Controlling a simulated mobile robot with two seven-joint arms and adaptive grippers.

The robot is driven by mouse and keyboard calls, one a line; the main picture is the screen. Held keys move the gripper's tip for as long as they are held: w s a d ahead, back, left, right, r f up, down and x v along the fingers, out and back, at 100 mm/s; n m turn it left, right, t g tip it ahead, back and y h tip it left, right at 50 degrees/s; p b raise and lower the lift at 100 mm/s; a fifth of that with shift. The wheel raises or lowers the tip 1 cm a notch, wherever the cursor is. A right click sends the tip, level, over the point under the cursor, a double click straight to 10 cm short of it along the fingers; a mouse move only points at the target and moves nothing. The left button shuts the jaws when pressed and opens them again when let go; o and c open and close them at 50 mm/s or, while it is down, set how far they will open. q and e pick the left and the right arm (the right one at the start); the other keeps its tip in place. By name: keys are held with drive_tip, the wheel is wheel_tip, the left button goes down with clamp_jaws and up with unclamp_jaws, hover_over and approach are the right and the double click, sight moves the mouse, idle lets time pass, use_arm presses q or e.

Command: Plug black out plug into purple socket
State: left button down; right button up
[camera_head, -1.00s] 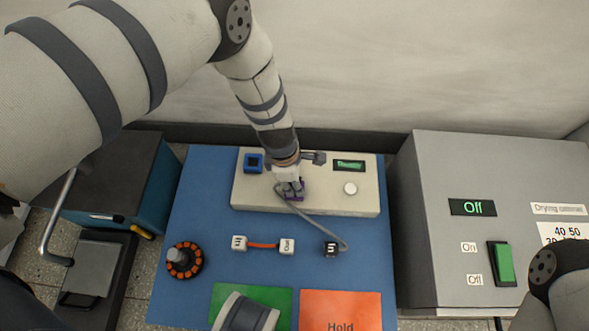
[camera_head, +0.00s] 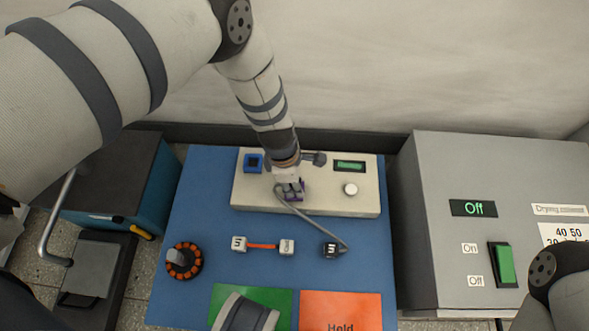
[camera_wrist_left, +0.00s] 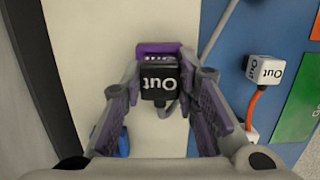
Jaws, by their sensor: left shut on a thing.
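The black out plug (camera_wrist_left: 158,82), marked "Out", sits between the fingers of my left gripper (camera_wrist_left: 160,85) in the left wrist view. The gripper is shut on it. The purple socket (camera_wrist_left: 155,47) shows just beyond the plug, on the pale box. The plug overlaps the socket in this view; I cannot tell if it is seated. In the head view my left gripper (camera_head: 287,180) points down over the purple socket (camera_head: 294,190) and mostly hides the plug. A grey cable runs from there to the black in plug (camera_head: 330,249) on the blue mat.
The pale box (camera_head: 245,195) also carries a blue socket (camera_head: 253,162), a green display (camera_head: 349,165) and a white button (camera_head: 350,189). White plugs (camera_head: 287,247) joined by an orange cable lie on the blue mat (camera_head: 200,215). A grey cabinet (camera_head: 440,250) stands at the right.

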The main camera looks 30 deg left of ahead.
idle(0.4)
use_arm(q)
drive_tip(key=c, duration=1.2)
unclamp_jaws()
drive_tip(key=r, duration=0.4)
drive_tip(key=a+r, duration=0.1)
drive_tip(key=r, duration=0.6)
drive_tip(key=shift+s+a+r, duration=0.3)
drive_tip(key=shift+s+r, duration=0.05)
drive_tip(key=shift+r, duration=0.05)
